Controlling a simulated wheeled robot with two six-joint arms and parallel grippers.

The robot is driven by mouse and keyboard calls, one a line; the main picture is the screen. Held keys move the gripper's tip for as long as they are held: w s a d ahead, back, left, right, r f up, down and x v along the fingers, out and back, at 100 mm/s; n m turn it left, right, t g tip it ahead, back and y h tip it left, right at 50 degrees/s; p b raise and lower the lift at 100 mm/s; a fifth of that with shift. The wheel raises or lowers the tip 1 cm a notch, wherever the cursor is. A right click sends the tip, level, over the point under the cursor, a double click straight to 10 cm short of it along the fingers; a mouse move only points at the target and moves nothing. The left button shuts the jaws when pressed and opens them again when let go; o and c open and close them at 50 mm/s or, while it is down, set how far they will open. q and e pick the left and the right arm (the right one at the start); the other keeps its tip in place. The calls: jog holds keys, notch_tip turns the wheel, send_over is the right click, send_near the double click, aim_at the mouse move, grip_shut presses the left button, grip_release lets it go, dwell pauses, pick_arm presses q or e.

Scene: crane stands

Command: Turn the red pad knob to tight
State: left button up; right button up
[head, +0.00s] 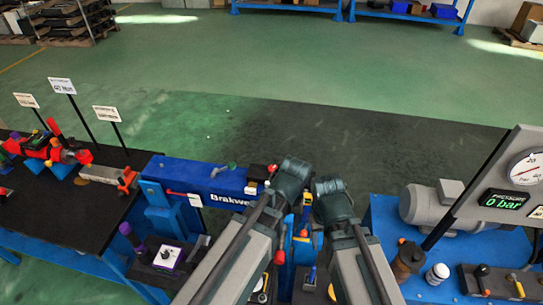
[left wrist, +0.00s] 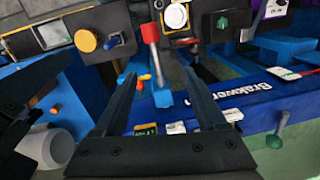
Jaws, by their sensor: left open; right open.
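Several red parts show, and I cannot tell for sure which is the red pad knob. In the left wrist view a red grip (left wrist: 150,34) on a metal rod stands beyond the fingers of my left gripper (left wrist: 160,76), which is open and empty. In the head view a red knob (head: 278,257) shows between my arms, and a red lever (head: 180,194) is on the front of the blue Brakwe-lettered beam (head: 205,178). My right gripper (head: 327,188) is open beside the left, its fingertips mostly hidden. Neither gripper visibly touches a red part.
A blue stand with a motor (head: 425,205) and a pressure panel reading 0 bar (head: 503,199) is at right. A black-topped bench (head: 75,210) with signs is at left. A yellow button (left wrist: 85,40), an orange knob (left wrist: 56,109) and a green lever (left wrist: 283,120) surround my left gripper.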

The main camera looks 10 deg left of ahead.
pick_arm(q)
jog(key=w+a+r+n+p, duration=0.1)
jog(key=w+r+n+p, duration=0.3)
jog(key=w, duration=0.3)
jog(key=w+a+r+n+p, duration=0.25)
jog(key=w+r+n, duration=0.2)
jog(key=w, duration=0.35)
notch_tip(320, 180, up, 4)
jog(key=f+n+h+p, duration=0.1)
jog(key=n+p, duration=0.4)
jog(key=n, duration=0.3)
send_over(273, 168)
jog(key=shift+r, duration=0.25)
jog(key=shift+f, duration=0.1)
jog(key=shift+m, duration=0.25)
notch_tip(273, 168, down, 14)
jog(key=b, duration=1.4)
jog(key=shift+r, duration=0.2)
jog(key=shift+c, duration=0.2)
grip_shut()
